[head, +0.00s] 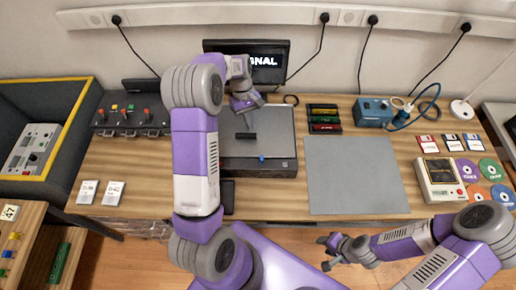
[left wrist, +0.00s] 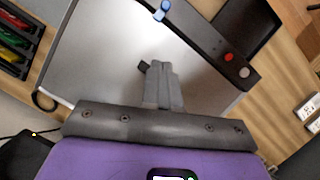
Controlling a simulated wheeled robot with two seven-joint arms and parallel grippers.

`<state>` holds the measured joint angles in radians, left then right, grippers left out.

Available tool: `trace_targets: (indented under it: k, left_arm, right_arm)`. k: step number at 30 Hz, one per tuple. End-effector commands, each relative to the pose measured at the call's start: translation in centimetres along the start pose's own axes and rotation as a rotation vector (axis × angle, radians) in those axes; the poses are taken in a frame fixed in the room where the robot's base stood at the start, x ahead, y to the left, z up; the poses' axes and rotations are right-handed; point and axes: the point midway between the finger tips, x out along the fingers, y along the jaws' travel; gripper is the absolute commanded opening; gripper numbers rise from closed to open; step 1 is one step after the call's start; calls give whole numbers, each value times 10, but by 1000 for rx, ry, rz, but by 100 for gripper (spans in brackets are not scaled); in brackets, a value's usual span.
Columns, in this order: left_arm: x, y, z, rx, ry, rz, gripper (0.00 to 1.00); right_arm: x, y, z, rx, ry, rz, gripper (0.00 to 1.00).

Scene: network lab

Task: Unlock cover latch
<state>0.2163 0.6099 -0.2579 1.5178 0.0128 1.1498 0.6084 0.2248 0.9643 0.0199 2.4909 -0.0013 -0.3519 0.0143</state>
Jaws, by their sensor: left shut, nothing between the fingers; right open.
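A grey box with a flat cover (head: 280,130) sits on the table in the head view; its cover (left wrist: 105,40) fills much of the left wrist view. A small blue latch (head: 262,158) is on the box's front edge, and it also shows in the left wrist view (left wrist: 162,10). A dark handle (head: 246,136) lies on the cover, partly hidden by my fingers in the left wrist view. My left gripper (head: 250,112) is shut and empty above the back part of the cover, away from the latch. My right gripper (head: 327,253) is open and empty in front of the table.
A monitor (head: 262,60) stands behind the box. A grey mat (head: 355,175) lies bare to its right. A black rack with coloured pieces (head: 324,118), a blue device (head: 373,112) and a switch box (head: 130,115) stand nearby. Red and white buttons (left wrist: 228,57) are on the box's front.

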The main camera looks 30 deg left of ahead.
Motion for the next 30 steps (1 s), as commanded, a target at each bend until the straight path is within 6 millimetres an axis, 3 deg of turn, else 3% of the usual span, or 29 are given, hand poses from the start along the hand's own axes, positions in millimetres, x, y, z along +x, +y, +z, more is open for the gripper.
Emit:
trace_targets:
  k: [12,21,30]
  left_arm:
    - [89,-1,1,0,-5,-3,0]
    - [101,0,33,3,-1,-1,0]
    - [103,0,36,1,0,0,0]
  right_arm:
    - [6,2,0,0,0,0,43]
    - [2,1,0,0,0,0,43]
    - [2,1,0,0,0,0,43]
